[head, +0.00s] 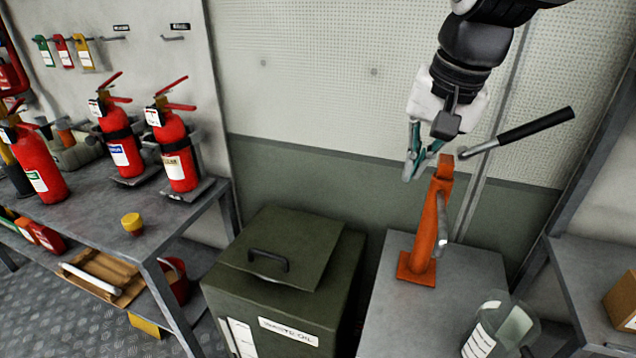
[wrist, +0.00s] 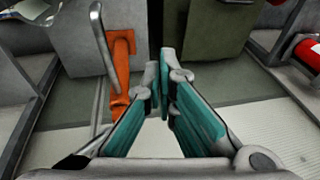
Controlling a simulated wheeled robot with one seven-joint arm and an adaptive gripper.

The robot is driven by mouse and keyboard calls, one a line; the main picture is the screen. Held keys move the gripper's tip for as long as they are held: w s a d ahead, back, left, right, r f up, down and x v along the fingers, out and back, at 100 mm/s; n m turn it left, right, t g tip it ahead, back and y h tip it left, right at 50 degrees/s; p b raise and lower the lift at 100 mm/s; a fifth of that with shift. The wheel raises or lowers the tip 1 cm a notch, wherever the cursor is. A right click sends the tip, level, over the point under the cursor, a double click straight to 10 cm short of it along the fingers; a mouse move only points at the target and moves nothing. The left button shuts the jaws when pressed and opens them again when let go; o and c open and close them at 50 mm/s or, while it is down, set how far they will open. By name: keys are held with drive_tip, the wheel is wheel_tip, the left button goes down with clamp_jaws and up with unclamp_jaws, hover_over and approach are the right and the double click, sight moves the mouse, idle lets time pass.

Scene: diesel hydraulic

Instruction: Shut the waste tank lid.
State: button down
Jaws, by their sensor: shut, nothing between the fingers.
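The dark green waste oil tank (head: 300,312) stands on the floor in the middle of the head view, with a white label on its front. Its lid (head: 300,238), with a dark bar handle (head: 268,258) near the front edge, looks to lie about flat on top; I cannot tell whether a small gap is left under it. My gripper (head: 415,168) is shut and empty, up and to the right of the tank, beside the top of the orange pump. In the wrist view the teal fingers (wrist: 162,88) point toward the tank (wrist: 207,30), which is partly cut off.
The orange hand pump (head: 428,230) with a black-gripped lever (head: 535,125) stands on a grey cabinet (head: 390,315) close to my gripper. A clear jug (head: 497,325) stands in front. Red extinguishers (head: 175,150) stand on the left bench (head: 185,222).

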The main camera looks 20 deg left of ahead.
drive_tip(key=w+a+f, duration=0.3)
drive_tip(key=a, duration=0.5)
drive_tip(key=g+h, duration=0.1)
drive_tip(key=h, duration=0.1)
hover_over(264, 252)
drive_tip(key=s, duration=0.2)
wheel_tip(264, 252, down, 13)
drive_tip(key=f, duration=0.4)
drive_tip(key=w+f, duration=0.1)
drive_tip(key=f, duration=0.8)
drive_tip(key=shift+w+f, duration=0.25)
drive_tip(key=shift+w, duration=0.05)
drive_tip(key=shift+s+f, duration=0.3)
drive_tip(key=shift+f, duration=0.4)
drive_tip(key=shift+s+f, duration=0.25)
drive_tip(key=shift+f, duration=0.4)
drive_tip(key=shift+d, duration=0.1)
